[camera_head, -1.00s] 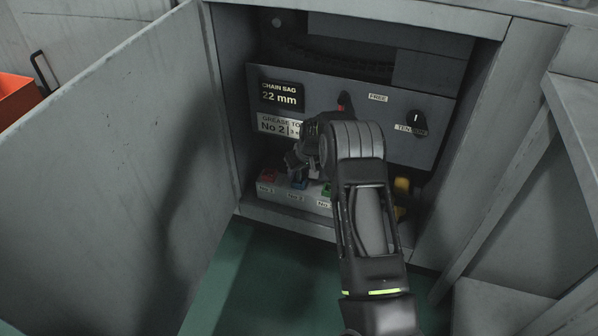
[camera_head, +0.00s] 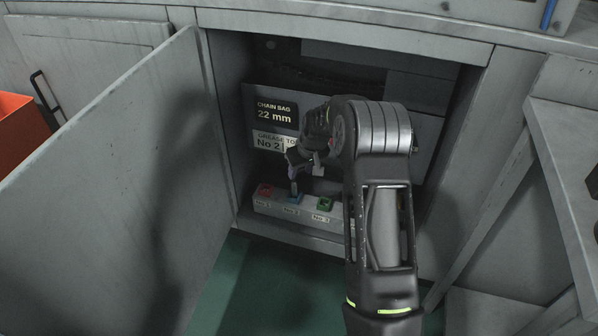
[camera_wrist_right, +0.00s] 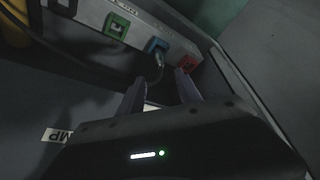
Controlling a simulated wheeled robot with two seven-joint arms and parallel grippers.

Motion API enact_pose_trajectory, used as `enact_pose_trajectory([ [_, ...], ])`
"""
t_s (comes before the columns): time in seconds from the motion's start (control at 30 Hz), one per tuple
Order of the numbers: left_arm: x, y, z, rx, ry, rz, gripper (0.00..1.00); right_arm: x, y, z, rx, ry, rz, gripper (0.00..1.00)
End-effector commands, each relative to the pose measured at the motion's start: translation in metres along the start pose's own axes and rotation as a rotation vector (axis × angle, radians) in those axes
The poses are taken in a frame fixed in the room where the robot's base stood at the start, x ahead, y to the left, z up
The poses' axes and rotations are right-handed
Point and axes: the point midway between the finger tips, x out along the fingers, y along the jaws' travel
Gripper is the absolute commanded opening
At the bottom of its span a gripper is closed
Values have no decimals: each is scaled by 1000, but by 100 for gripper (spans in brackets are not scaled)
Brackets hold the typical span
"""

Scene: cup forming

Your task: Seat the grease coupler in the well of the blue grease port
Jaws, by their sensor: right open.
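The blue grease port (camera_head: 295,198) is the middle one of three coloured ports on a pale block low in the open cabinet; it also shows in the wrist view (camera_wrist_right: 155,45). A small dark grey piece, apparently the grease coupler (camera_wrist_right: 158,66), stands at the blue port with a thin tail curving toward my gripper. I cannot tell how deep it sits in the well. My right gripper (camera_head: 297,160) is above the blue port. In the wrist view its two fingers (camera_wrist_right: 159,84) are apart, on either side of the coupler's tail end. My left gripper is out of view.
A red port (camera_head: 265,191) and a green port (camera_head: 325,204) flank the blue one. The open cabinet door (camera_head: 120,180) is at the left, and the cabinet's side wall (camera_head: 490,150) at the right.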

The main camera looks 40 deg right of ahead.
Motion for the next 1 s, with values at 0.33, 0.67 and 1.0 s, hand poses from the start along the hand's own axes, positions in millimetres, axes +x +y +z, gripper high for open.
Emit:
enact_pose_trajectory([
  [0.33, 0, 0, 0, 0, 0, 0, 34, 0, 0, 0, 0, 0, 0, 41],
  [0.67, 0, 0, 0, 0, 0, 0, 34, 0, 0, 0, 1, 0, 0, 41],
  [1.0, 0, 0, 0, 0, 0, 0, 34, 34, -45, 37, 8, -37, -43, 41],
])
